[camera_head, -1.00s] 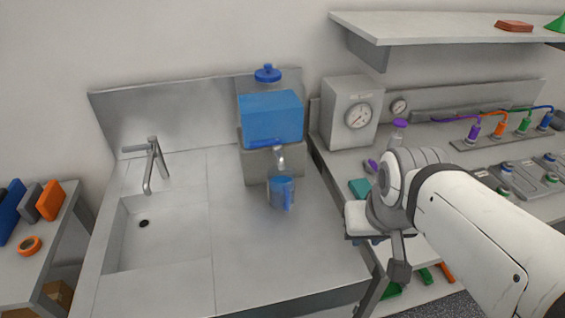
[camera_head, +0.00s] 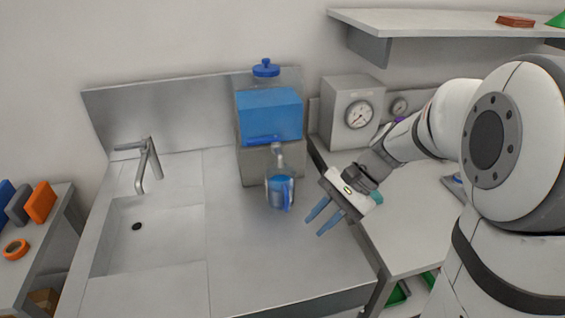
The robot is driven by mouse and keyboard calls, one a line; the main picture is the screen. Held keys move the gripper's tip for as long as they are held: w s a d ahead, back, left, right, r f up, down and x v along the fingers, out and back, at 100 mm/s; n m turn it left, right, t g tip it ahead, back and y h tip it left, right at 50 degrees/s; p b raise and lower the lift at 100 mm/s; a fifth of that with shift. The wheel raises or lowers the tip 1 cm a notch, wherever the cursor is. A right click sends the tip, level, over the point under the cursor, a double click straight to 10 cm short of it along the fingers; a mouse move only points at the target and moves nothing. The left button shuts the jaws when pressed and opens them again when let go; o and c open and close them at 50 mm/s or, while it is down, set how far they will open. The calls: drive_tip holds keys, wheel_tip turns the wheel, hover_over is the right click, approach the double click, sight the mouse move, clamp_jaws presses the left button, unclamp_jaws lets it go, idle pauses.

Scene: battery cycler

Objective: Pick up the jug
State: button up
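The jug (camera_head: 280,191) is clear with blue liquid in it and a blue handle on its front right side. It stands upright on the steel counter, in front of the tap of the blue water dispenser (camera_head: 270,117). My gripper (camera_head: 315,221) is to the right of the jug and a little nearer the camera. Its two blue fingers are spread apart with nothing between them, and they point down and left. The fingers are apart from the jug.
A sink (camera_head: 148,235) with a faucet (camera_head: 149,165) is to the left. A gauge box (camera_head: 350,112) stands behind my gripper on the right bench. An orange tape roll (camera_head: 15,250) lies on the left shelf. The counter in front of the jug is clear.

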drive_tip(key=w+a+f+m+y+b, duration=0.2)
drive_tip(key=w+f+m+y+b, duration=0.15)
drive_tip(key=w+f+y, duration=0.35)
drive_tip(key=m+t+y+b, duration=0.1)
drive_tip(key=m+y, duration=0.2)
drive_tip(key=m, duration=0.3)
approach(282, 192)
drive_tip(key=s, duration=0.1)
drive_tip(key=s+a, duration=0.1)
drive_tip(key=s, duration=0.1)
drive_tip(key=s+a+f, duration=0.1)
drive_tip(key=shift+s+a, duration=0.25)
drive_tip(key=shift+s, duration=0.1)
drive_tip(key=shift+w+a+f+t, duration=0.1)
drive_tip(key=shift+w+f+t, duration=0.05)
drive_tip(key=shift+t, duration=0.15)
drive_tip(key=a+p, duration=0.1)
drive_tip(key=a, duration=0.6)
drive_tip(key=shift+a+f, duration=0.1)
drive_tip(key=shift+a, duration=0.2)
drive_tip(key=shift+c, duration=0.2)
clamp_jaws()
